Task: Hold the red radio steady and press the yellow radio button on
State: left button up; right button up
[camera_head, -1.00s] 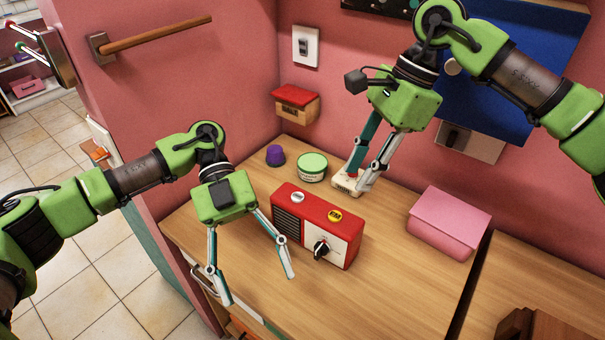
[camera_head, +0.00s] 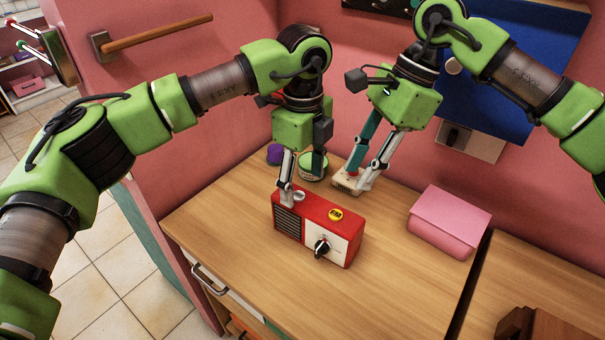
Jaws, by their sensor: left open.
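The red radio (camera_head: 318,227) stands on the wooden counter, its white dial panel and black knob facing front. Its yellow button (camera_head: 335,214) sits on the top, right of the middle, and is uncovered. A whitish button (camera_head: 299,196) is on the top further left. My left gripper (camera_head: 302,184) is open, pointing down at the radio's left end. One finger is at the top left of the radio and the other is behind it; contact is unclear. My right gripper (camera_head: 358,181) is behind the radio, by a small cream box (camera_head: 345,183) with a red part. Its opening is unclear.
A green-lidded tub (camera_head: 313,167) and a purple jar (camera_head: 275,154) stand behind the radio, the tub partly hidden by my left gripper. A pink box (camera_head: 450,221) stands on the right. The counter in front of the radio is clear.

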aim_at(303, 219)
pick_arm(q)
notch_tip(303, 219, down, 12)
jog(key=shift+f, duration=0.15)
jog(key=shift+c, duration=0.4)
jog(key=c, duration=1.7)
pick_arm(e)
jog(key=shift+c, duration=0.4)
pick_arm(q)
jog(key=shift+c, duration=0.2)
pick_arm(e)
grip_shut()
jog(key=shift+f, duration=0.1)
